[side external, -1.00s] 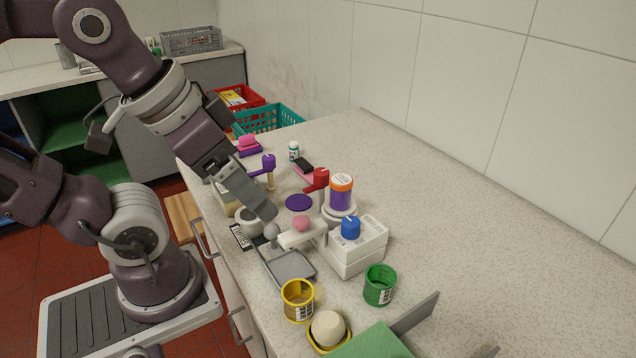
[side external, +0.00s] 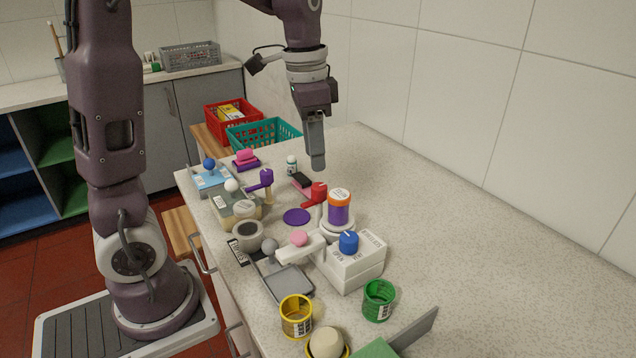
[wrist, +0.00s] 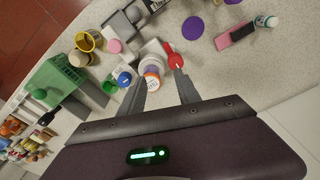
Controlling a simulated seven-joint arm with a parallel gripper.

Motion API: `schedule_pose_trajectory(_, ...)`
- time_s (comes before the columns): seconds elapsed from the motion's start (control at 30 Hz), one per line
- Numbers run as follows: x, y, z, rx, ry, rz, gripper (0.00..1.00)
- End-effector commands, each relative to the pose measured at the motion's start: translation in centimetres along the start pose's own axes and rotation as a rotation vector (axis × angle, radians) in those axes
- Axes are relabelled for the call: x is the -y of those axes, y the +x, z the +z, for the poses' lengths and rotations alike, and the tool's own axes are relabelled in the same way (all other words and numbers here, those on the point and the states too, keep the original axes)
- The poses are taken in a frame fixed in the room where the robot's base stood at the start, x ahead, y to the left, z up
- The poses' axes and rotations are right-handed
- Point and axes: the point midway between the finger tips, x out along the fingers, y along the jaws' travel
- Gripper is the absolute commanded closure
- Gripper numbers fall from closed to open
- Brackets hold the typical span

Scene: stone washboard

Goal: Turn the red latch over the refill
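The red latch (side external: 319,191) stands on a post just left of the refill, its arm pointing left and toward the viewer, away from the refill. It also shows in the wrist view (wrist: 176,61). The refill is a purple jar with an orange-and-white top (side external: 339,208), upright on a white round base; its top shows in the wrist view (wrist: 152,76). My gripper (side external: 317,166) is above and behind the latch, pointing down. In the wrist view my gripper (wrist: 160,82) is open and empty, with the latch beyond the right fingertip. Contact is not visible.
A white box with a blue knob (side external: 348,242) stands in front of the refill. A purple disc (side external: 297,216) lies left. A purple lever (side external: 264,178) stands further left. A small bottle (side external: 291,164) stands behind. The counter to the right is clear.

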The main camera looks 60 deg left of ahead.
Motion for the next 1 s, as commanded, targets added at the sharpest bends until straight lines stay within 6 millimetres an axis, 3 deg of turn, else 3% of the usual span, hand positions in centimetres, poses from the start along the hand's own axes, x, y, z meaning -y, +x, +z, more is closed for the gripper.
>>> schedule_pose_trajectory(0.03,1.5,1.2,-0.6,0.038,0.027,0.003,0.61)
schedule_pose_trajectory(0.13,3.2,2.5,-1.1,0.078,0.071,0.009,0.61)
schedule_pose_trajectory(0.5,3.4,8.6,-0.7,0.087,0.085,0.012,0.61)
schedule_pose_trajectory(0.63,3.4,9.7,-0.6,0.086,0.084,0.011,0.61)
schedule_pose_trajectory(0.87,3.4,9.8,-0.7,0.084,0.084,0.009,0.61)
schedule_pose_trajectory(1.0,3.4,9.7,-0.7,0.084,0.084,0.009,0.88)
